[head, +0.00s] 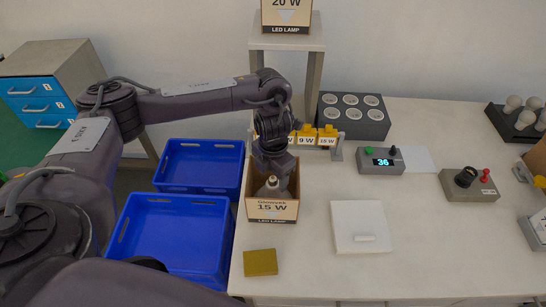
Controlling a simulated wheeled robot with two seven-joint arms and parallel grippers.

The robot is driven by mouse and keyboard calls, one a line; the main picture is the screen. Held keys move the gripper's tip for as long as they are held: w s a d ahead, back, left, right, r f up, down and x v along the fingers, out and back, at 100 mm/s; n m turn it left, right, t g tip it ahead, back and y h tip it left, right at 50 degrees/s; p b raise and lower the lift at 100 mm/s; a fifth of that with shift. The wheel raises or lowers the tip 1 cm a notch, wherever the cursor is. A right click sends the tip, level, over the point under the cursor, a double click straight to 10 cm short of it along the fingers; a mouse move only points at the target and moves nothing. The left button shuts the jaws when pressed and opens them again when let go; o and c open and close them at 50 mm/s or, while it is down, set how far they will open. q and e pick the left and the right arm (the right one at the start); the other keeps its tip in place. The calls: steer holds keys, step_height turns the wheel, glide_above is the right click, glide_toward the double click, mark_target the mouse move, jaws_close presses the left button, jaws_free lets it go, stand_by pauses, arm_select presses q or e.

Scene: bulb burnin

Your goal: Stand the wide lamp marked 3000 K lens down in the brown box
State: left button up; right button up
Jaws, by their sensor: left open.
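The brown box (272,210), labelled 15 W LED LAMP, stands open at the table's left edge. A pale lamp (271,188) is inside it, with its narrow cap end upward and its lower part hidden by the box's front wall. No 3000 K mark is readable on it. My left gripper (272,170) points down into the back of the box, right behind and above the lamp. Its jaws are open; the fingertips are partly hidden, and I cannot tell whether they touch the lamp. My right gripper is not in view.
Two blue crates (123,225) stand left of the table. A yellow-brown block (260,262) and a white plate (359,242) lie in front. A grey socket block (353,129) and a meter reading 36 (382,170) are behind.

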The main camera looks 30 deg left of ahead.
arm_select(q)
step_height(320, 180, up, 10)
steer(key=p, duration=0.1)
steer(key=shift+r+p, duration=0.25)
steer(key=shift+p, duration=0.05)
stand_by(0.5)
